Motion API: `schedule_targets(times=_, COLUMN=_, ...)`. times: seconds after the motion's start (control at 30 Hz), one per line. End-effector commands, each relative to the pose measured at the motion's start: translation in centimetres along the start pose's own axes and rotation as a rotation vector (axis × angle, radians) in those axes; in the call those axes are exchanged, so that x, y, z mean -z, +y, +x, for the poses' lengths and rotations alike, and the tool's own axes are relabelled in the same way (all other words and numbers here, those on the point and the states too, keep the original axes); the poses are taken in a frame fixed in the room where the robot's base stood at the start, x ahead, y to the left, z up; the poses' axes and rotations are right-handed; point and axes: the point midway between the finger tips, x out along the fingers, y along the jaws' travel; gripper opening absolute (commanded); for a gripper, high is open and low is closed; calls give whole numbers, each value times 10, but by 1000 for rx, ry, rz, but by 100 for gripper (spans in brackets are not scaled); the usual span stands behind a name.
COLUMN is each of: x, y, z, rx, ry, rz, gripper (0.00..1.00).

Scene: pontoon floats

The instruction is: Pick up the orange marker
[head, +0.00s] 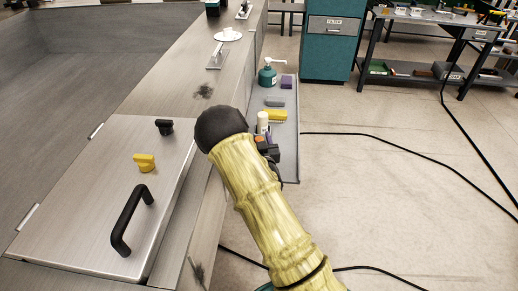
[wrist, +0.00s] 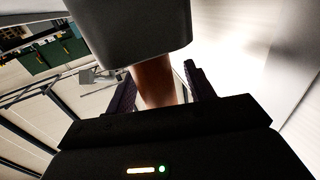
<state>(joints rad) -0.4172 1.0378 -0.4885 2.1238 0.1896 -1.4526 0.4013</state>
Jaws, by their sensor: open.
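In the wrist view my gripper (wrist: 159,74) is open, with one dark finger on each side of a brownish-orange upright shape (wrist: 157,84), which looks like the orange marker. Its upper part is hidden behind a large grey block-like shape (wrist: 130,30). I cannot tell whether the fingers touch it. In the head view a small orange patch (head: 259,138) shows beside dark gripper parts at the side shelf, just below a white cylinder. My yellow, bamboo-patterned arm hides most of the gripper there.
The narrow grey side shelf (head: 289,160) also holds a white cylinder (head: 262,122), a yellow brush-like item (head: 277,115), a grey block (head: 275,101), a purple box (head: 286,82) and a teal pump bottle (head: 267,75). A metal counter (head: 185,85) borders it at left. Open floor lies right.

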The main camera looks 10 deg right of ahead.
Motion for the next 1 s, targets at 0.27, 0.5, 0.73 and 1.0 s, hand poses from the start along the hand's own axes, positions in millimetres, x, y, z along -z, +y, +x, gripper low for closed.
schedule_targets(times=0.27, x=0, y=0, z=0, rx=0, ry=0, rz=0, gripper=38)
schedule_targets(times=0.5, x=0, y=0, z=0, rx=0, ry=0, rz=0, gripper=5)
schedule_targets(times=0.73, x=2, y=0, z=0, rx=0, ry=1, rz=1, gripper=5)
schedule_targets(times=1.0, x=28, y=0, z=0, rx=-1, ry=5, rz=3, gripper=5)
